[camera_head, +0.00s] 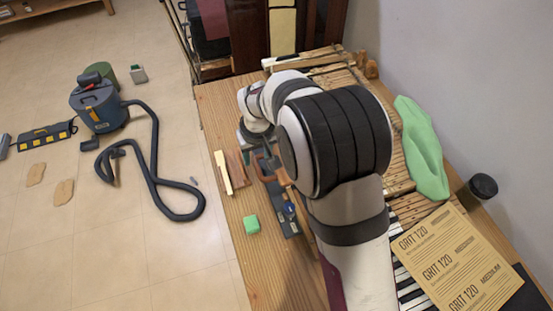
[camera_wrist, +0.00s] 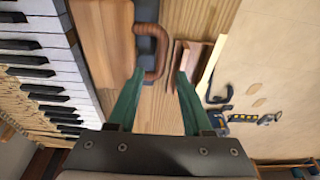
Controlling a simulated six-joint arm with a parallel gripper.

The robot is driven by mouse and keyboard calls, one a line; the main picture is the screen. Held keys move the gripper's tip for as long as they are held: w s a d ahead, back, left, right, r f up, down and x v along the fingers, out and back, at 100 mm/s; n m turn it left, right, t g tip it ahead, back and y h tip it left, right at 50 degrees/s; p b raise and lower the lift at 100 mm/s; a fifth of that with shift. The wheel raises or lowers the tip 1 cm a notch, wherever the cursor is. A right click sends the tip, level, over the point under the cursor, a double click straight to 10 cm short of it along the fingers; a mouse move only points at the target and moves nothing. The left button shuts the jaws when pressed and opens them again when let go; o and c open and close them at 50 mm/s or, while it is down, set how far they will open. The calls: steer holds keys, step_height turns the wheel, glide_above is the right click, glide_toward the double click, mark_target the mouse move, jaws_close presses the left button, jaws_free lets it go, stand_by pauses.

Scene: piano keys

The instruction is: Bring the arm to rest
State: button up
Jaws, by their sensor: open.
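My gripper (camera_wrist: 160,74) shows in the wrist view as two green fingers spread apart with nothing between the tips. It is over the wooden bench (camera_head: 220,105), close to a brown curved handle (camera_wrist: 160,45); I cannot tell whether it touches it. In the head view my arm reaches away over the bench and bends down at its far end; the fingers are mostly hidden there. Black and white piano keys (camera_wrist: 45,75) lie left of the fingers in the wrist view. They also show beside my arm in the head view (camera_head: 408,285).
A green cloth (camera_head: 422,150), sandpaper sheet (camera_head: 455,262) and black cup (camera_head: 483,186) are on the right. A vacuum (camera_head: 98,105) stands on the floor.

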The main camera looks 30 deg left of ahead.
step_height(320, 180, up, 2)
steer(key=shift+r, duration=0.1)
stand_by(0.4)
steer(key=shift+d, duration=0.1)
steer(key=s+d+r+m, duration=0.3)
steer(key=d+r, duration=0.1)
steer(key=d, duration=0.4)
steer(key=s+d+r+m+g, duration=0.1)
steer(key=s+d+r+m, duration=0.2)
steer(key=d, duration=0.4)
steer(key=s+d+r+m, duration=0.2)
steer(key=d+r+m, duration=0.15)
steer(key=d, duration=0.45)
steer(key=s+d+m, duration=0.2)
steer(key=s+d, duration=0.1)
steer(key=s, duration=0.4)
steer(key=s+d+m, duration=0.3)
steer(key=s+d, duration=0.1)
steer(key=s, duration=0.2)
steer(key=shift+s+r+g, duration=0.25)
steer(key=shift+s+g, duration=0.15)
